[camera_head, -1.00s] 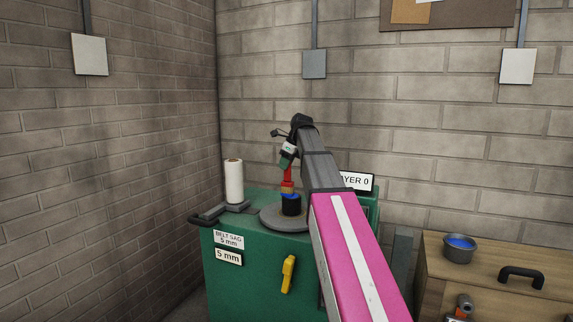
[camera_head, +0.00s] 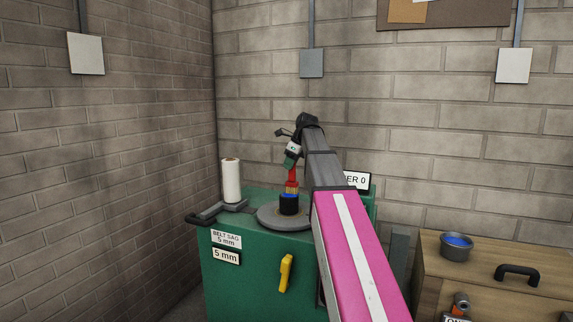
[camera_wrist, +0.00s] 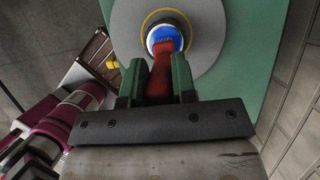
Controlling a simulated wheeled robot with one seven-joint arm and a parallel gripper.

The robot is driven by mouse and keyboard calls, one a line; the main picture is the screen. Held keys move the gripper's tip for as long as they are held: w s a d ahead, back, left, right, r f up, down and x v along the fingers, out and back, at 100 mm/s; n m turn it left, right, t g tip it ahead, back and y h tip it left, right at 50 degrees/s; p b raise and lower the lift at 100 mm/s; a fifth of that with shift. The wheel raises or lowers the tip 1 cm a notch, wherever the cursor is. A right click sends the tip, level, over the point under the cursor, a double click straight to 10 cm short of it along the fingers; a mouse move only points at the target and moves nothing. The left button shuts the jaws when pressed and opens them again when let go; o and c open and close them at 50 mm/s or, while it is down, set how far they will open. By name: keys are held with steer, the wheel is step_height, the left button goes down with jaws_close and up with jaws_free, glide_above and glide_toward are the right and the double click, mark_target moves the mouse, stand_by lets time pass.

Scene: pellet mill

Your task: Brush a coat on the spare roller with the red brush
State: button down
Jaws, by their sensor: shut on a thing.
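The red brush (camera_head: 292,177) is held bristles down in my gripper (camera_head: 292,164). In the wrist view the green fingers of my gripper (camera_wrist: 158,78) are shut on the handle of the red brush (camera_wrist: 160,70). Below the bristles stands a short dark cylinder (camera_head: 289,208) with a blue top, apparently the spare roller. From above, its blue top (camera_wrist: 157,36) shows inside a pale rim, partly covered by the brush. The bristles are at the blue top; whether they touch it I cannot tell for sure.
The cylinder stands on a grey round plate (camera_head: 268,217) on a green machine (camera_head: 240,270). A white upright roll (camera_head: 231,180) stands at its left. A metal bowl of blue liquid (camera_head: 457,248) sits on a wooden cabinet (camera_head: 435,275) at right. Brick walls close the back and left.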

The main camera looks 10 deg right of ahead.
steer(key=shift+s+d, duration=0.15)
steer(key=shift+d, duration=0.1)
steer(key=shift+s, duration=0.1)
steer(key=shift+s+a, duration=0.6)
steer(key=shift+s, duration=0.2)
steer(key=shift+w+a, duration=0.55)
steer(key=shift+a, duration=0.25)
steer(key=shift+w+a, duration=0.55)
steer(key=shift+a, duration=0.25)
steer(key=shift+r, duration=0.15)
